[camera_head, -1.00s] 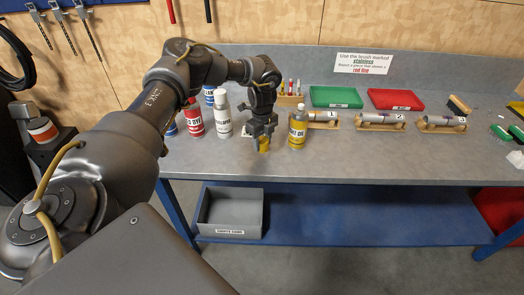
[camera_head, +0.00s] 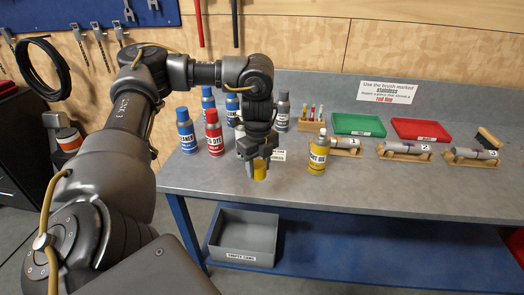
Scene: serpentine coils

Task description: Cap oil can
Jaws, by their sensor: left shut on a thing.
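The oil can (camera_head: 318,155) is a yellow can with a white label band and a pale narrow nozzle on top. It stands upright on the grey bench, with no yellow cap on the nozzle. My left gripper (camera_head: 259,163) points down to the left of the can, apart from it. It is shut on a small yellow cap (camera_head: 260,171), whose lower part shows below the fingers. I cannot tell whether the cap touches the bench. My right gripper is not in view.
Red (camera_head: 213,138) and blue (camera_head: 186,136) spray cans stand left of my gripper, with more behind. Numbered cylinders on wooden cradles (camera_head: 404,153) lie to the right; green (camera_head: 358,126) and red (camera_head: 420,130) trays sit behind. The bench front (camera_head: 400,195) is clear.

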